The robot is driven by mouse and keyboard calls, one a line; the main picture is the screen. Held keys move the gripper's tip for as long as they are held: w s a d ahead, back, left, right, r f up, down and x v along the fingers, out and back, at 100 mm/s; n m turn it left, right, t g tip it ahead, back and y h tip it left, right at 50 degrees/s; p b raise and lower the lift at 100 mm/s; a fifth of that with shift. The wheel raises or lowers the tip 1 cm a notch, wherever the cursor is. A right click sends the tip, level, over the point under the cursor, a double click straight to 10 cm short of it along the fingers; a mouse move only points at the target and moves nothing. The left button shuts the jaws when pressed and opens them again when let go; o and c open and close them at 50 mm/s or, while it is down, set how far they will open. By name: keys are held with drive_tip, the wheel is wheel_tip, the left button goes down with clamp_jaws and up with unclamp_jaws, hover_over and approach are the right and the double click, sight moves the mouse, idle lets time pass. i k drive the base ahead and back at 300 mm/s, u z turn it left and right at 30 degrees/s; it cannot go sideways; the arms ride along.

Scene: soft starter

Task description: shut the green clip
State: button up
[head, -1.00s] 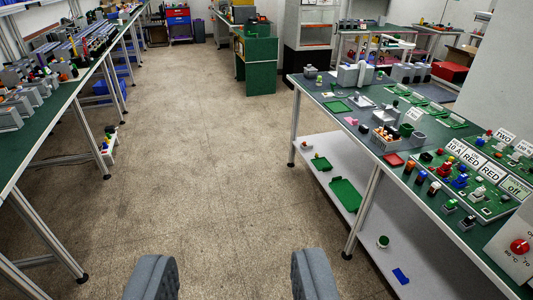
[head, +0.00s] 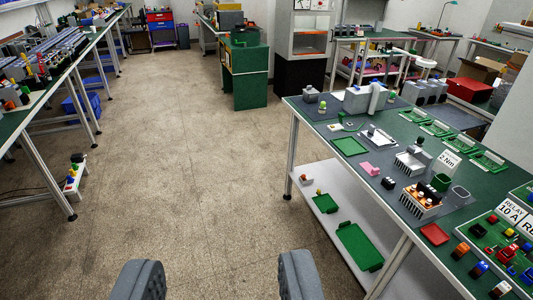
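My gripper (head: 217,268) shows at the bottom of the view, its two grey fingers wide apart with only bare floor between them. I cannot pick out the green clip for certain. Several small green parts lie on the right-hand workbench (head: 465,195). Among them are a row of green frames (head: 438,129) at the back and a small grey and green piece (head: 345,126) near the left end. The gripper is well away from all of these, over the aisle.
The aisle floor (head: 190,140) ahead is clear. A green cabinet (head: 250,85) stands ahead. The right bench has a lower shelf holding green trays (head: 359,246).

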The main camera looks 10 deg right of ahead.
sight(341, 114)
drive_tip(key=u, duration=0.05)
drive_tip(key=i, duration=8.35)
drive_tip(key=z, duration=1.85)
